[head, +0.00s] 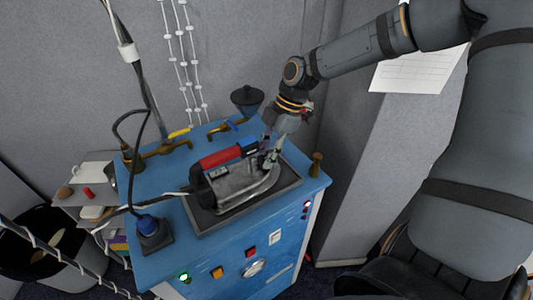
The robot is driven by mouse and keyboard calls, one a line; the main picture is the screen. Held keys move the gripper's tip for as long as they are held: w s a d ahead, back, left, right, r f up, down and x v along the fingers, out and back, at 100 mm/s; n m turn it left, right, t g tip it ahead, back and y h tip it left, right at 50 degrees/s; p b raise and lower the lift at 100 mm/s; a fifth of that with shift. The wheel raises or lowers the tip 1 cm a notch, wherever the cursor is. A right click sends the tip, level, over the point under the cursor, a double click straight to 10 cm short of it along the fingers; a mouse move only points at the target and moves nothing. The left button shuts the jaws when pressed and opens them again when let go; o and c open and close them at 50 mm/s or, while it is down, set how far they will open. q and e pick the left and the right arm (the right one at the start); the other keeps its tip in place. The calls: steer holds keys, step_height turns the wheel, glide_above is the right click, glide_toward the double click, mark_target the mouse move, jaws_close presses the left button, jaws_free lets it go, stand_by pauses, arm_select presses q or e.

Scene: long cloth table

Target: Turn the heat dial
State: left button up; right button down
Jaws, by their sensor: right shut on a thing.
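An iron (238,184) with a red and black handle and a grey metal body lies on a dark tray (207,222) set in a blue cabinet top. My right gripper (267,160) reaches down at the front end of the iron's handle, jaws shut on a small part there. That part, which looks like the heat dial, is mostly hidden by the fingers; its setting cannot be read. My left gripper is not in view.
The blue cabinet (148,183) carries brass pipes (165,150), a dark funnel (247,98), a brass post (316,163) and a black box with a blue plug (150,233). Its front has lit buttons and a round gauge (252,268). A bin (50,255) stands left.

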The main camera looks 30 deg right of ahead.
steer(key=c, duration=1)
jaws_free()
steer(key=shift+o, duration=0.2)
steer(key=shift+d+r, duration=0.1)
steer(key=v, duration=1.1)
steer(key=shift+r, duration=0.4)
